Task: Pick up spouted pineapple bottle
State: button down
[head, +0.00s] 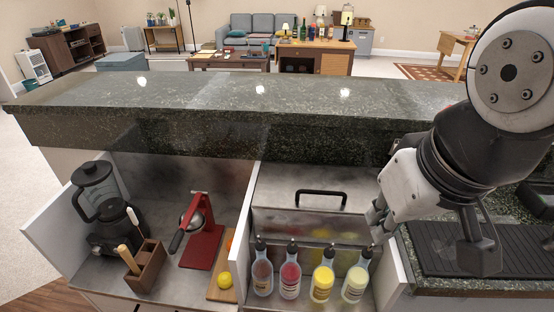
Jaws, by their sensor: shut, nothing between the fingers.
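Several bottles with black spouts stand in a row in the metal well behind the counter. One is brownish (263,277), one is red (290,280), one is yellow (322,283) and one is pale yellow (355,284). Their labels are too small to read, so I cannot tell which of the two yellowish ones is pineapple. My gripper (375,230) is shut and empty. It appears just above and to the right of the pale yellow bottle's spout, apart from it as far as I can see. My arm comes in from the right.
The raised granite bar top (200,92) runs behind the well. A metal lid with a black handle (321,192) is behind the bottles. To the left are a red juicer (203,235), a lemon (225,280), a wooden caddy (146,268) and a blender (100,205). A black mat (440,262) lies right.

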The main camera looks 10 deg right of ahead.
aim_at(323, 276)
jog(key=z, duration=1.65)
jog(key=u, duration=1.6)
jog(key=j+z, duration=0.25)
jog(key=j, duration=0.35)
jog(key=j+z, duration=0.3)
jog(key=j, duration=0.35)
jog(key=j+z, duration=0.4)
jog(key=j, duration=0.2)
jog(key=k+j+z, duration=0.15)
jog(key=j+z, duration=0.2)
jog(key=j, duration=0.2)
jog(key=k+j+z, duration=0.2)
jog(key=j+z, duration=0.2)
jog(key=j, duration=0.15)
jog(key=k+j+z, duration=0.6)
jog(key=j+z, duration=0.2)
jog(key=k+j+z, duration=0.35)
